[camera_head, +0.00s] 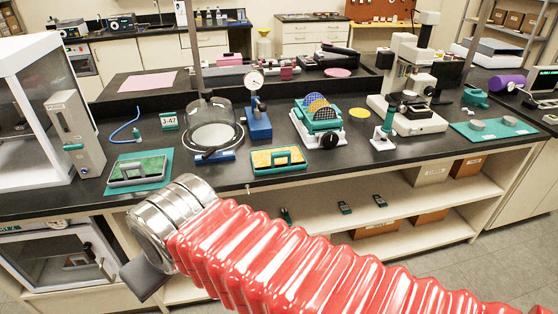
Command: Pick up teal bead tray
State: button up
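Two shallow teal-edged trays lie on the black bench top; I cannot tell for sure which one is the bead tray. One tray (264,160) with a yellow-orange inside and a dark bar across it lies near the front edge at the centre. The other tray (125,172), green inside with a dark handle, lies on a teal mat (163,155) at the left. My arm, in a red ribbed sleeve, reaches in from the lower right. A dark grey part of my gripper (148,275) shows below the metal wrist, in front of the bench; its fingertips are not clearly visible.
A glass bell jar (213,120), a blue gauge stand (258,122) and a holder with coloured discs (317,122) stand behind the trays. A white instrument tower (75,130) stands at left, a microscope (410,85) at right. An open shelf (430,196) lies below.

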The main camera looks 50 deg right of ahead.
aim_at(271, 160)
jog(key=u, duration=0.05)
jog(key=i, duration=1)
jog(key=z, duration=0.05)
